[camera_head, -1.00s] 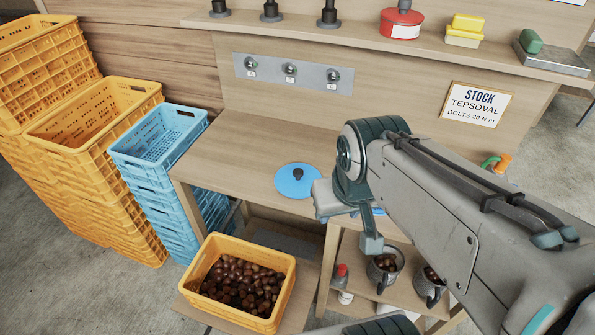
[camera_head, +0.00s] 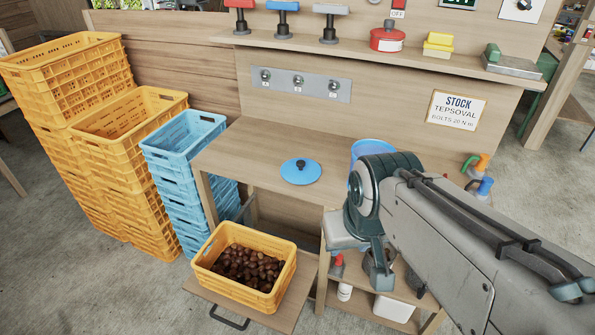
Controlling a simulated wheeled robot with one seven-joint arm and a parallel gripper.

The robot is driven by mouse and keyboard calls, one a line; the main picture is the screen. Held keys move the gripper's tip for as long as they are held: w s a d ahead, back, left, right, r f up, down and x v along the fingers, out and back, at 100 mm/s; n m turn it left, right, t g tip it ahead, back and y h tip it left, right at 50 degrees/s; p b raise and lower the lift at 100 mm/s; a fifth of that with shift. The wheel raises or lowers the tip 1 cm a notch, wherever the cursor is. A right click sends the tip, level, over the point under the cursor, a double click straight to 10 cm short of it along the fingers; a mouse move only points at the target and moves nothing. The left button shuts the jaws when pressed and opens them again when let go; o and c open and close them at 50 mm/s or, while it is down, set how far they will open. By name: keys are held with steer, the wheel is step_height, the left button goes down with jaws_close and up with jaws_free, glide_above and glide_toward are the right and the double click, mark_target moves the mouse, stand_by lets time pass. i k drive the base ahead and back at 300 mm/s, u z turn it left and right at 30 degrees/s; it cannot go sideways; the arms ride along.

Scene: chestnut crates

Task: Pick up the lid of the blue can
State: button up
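A round blue lid (camera_head: 300,174) with a small dark knob lies flat on the wooden workbench (camera_head: 250,148). A blue can (camera_head: 368,149) stands on the bench to the right of the lid, partly hidden behind my arm. My gripper (camera_head: 378,272) points down in front of the bench's right part, to the right of and nearer than the lid, apart from it. Its fingers are not clear enough to tell whether they are open or shut.
A yellow crate of chestnuts (camera_head: 282,300) sits low in front of the bench. Yellow crates (camera_head: 140,170) and blue crates (camera_head: 182,172) are stacked at left. An upper shelf (camera_head: 330,47) holds a red tin (camera_head: 388,41). The bench around the lid is mostly clear.

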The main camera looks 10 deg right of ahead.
mark_target(295, 170)
steer(key=u, duration=0.35)
steer(key=i, duration=1.2)
steer(key=z, duration=0.25)
